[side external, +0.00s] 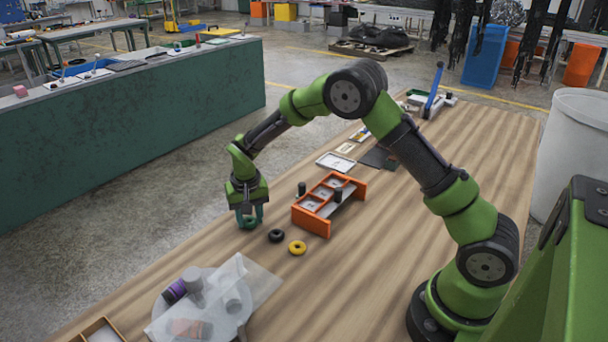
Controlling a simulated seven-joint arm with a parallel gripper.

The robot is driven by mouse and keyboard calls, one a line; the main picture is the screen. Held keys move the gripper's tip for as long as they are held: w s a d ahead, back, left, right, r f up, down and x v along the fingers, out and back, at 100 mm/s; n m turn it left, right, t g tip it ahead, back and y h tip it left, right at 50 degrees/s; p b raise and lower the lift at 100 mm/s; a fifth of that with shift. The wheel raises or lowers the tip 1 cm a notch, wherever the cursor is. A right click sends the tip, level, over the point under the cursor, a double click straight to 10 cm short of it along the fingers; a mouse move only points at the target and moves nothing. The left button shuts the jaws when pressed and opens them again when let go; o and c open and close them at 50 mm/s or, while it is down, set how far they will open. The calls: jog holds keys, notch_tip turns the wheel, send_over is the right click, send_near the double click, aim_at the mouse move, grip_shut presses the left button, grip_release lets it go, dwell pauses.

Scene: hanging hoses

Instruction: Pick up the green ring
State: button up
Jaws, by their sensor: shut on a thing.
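The green ring (250,224) is a small dark green ring at the left edge of the wooden table, in the side external view. My gripper (249,216) points down over it, and its teal fingers are shut on the ring. The fingers hide part of the ring. The ring is at or very near the table surface; I cannot tell whether it touches the wood.
A black ring (276,236) and a yellow ring (297,247) lie just right of my gripper. An orange divided rack (313,223) stands behind them. The wooden table (370,250) is clear in the middle.

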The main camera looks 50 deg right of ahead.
jog(key=shift+c, duration=0.6)
jog(key=shift+r, duration=0.1)
